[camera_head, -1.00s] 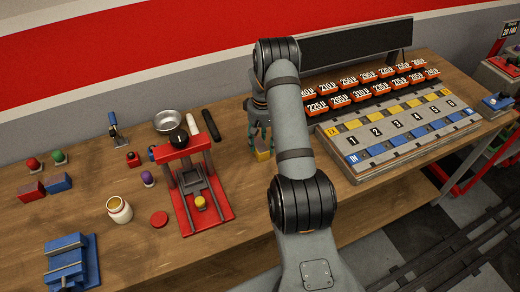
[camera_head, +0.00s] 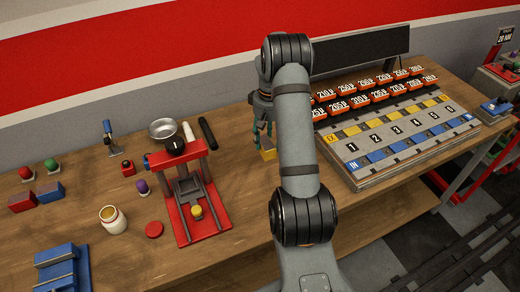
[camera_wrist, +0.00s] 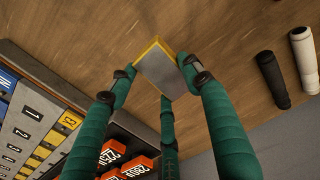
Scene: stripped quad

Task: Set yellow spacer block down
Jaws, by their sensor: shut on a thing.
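The yellow spacer block (camera_wrist: 163,69) sits between the green fingers of my gripper in the wrist view, with a grey face toward the camera and yellow edges. My gripper (camera_wrist: 157,78) is shut on it. In the head view, the block (camera_head: 268,154) shows low beneath my gripper (camera_head: 263,135), at or just above the wooden bench. My arm partly hides it there. I cannot tell whether its underside touches the wood.
A red press (camera_head: 197,210) stands left of the gripper. A black grip (camera_head: 208,133) and a white grip (camera_head: 188,131) lie behind it. The numbered rack (camera_head: 400,135) with orange weights is at right. Bare bench lies around the block.

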